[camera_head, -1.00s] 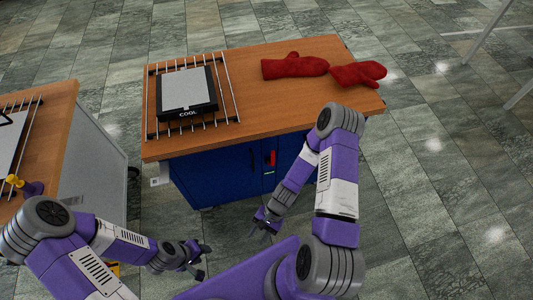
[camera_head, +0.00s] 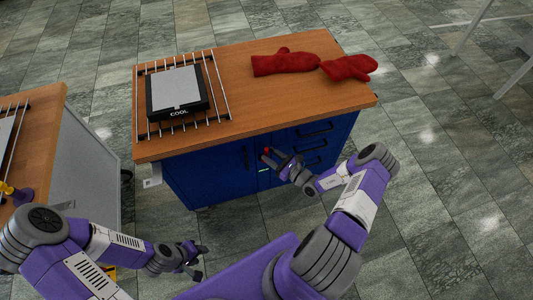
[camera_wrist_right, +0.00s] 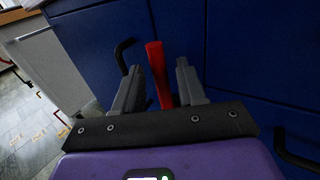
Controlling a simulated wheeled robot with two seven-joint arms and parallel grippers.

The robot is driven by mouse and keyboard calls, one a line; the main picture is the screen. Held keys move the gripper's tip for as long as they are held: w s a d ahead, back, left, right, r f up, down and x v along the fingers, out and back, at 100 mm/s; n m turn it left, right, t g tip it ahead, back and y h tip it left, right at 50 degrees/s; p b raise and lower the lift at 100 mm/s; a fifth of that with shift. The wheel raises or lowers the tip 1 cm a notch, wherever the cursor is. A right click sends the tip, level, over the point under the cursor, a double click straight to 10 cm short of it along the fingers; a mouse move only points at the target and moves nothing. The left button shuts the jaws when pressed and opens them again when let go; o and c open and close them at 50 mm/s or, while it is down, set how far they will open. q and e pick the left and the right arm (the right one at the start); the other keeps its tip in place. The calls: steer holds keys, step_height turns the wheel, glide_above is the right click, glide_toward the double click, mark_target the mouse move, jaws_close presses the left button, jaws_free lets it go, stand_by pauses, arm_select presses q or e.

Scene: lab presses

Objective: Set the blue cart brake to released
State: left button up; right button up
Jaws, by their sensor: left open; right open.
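The blue cart (camera_head: 205,177) stands ahead with a wooden top. Its red brake lever (camera_wrist_right: 157,72) sticks out from the blue front; in the right wrist view it lies between the two fingers of my right gripper (camera_wrist_right: 160,85). The fingers are open, with a gap on either side of the lever. In the head view my right gripper (camera_head: 276,162) is at the cart's front and mostly hides the lever, with a bit of red showing. A small green strip (camera_head: 265,171) shows just below. My left gripper (camera_head: 197,262) is open and empty, low and away from the cart.
On the cart top are a rack (camera_head: 222,85) with a block marked COOL (camera_head: 178,92) and two red mitts (camera_head: 285,63). Black handles (camera_wrist_right: 123,54) flank the lever. Another wooden-topped unit (camera_head: 50,120) stands at the left.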

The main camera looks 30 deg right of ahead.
steer(key=shift+x, duration=1.3)
jaws_close()
